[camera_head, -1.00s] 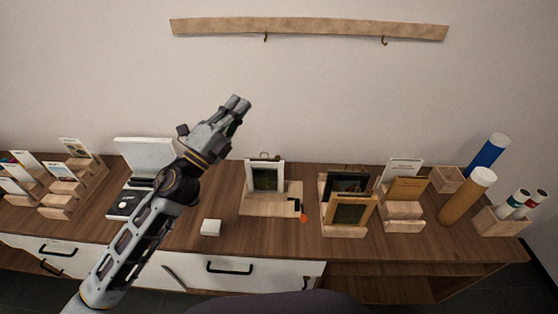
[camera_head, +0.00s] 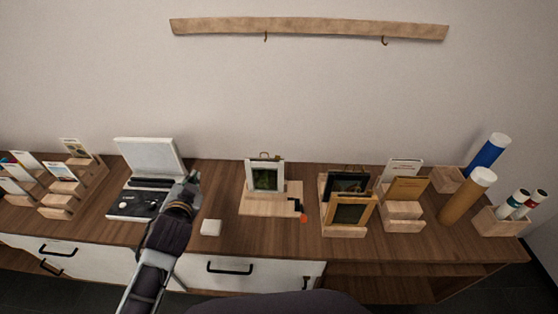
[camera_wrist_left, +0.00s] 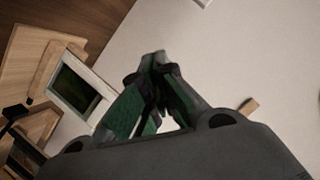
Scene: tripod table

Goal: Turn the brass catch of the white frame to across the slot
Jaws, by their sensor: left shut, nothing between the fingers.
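The white frame (camera_head: 265,175) stands upright with a dark green picture in it, on a pale wooden stand (camera_head: 262,205) near the middle of the sideboard. A small brass-coloured piece shows at its top edge (camera_head: 264,157); its exact turn is too small to tell. The frame also shows at the left of the left wrist view (camera_wrist_left: 82,88), tilted by the camera. My left gripper (camera_head: 193,178) is shut and empty, left of the frame and apart from it. Its fingers show in the left wrist view (camera_wrist_left: 158,62). My right gripper is not in view.
A record player with a raised lid (camera_head: 150,155) stands behind my left arm. A small white block (camera_head: 211,227) lies in front. Dark and gold frames (camera_head: 350,208) stand on the right. A hook rail (camera_head: 310,29) hangs on the wall above.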

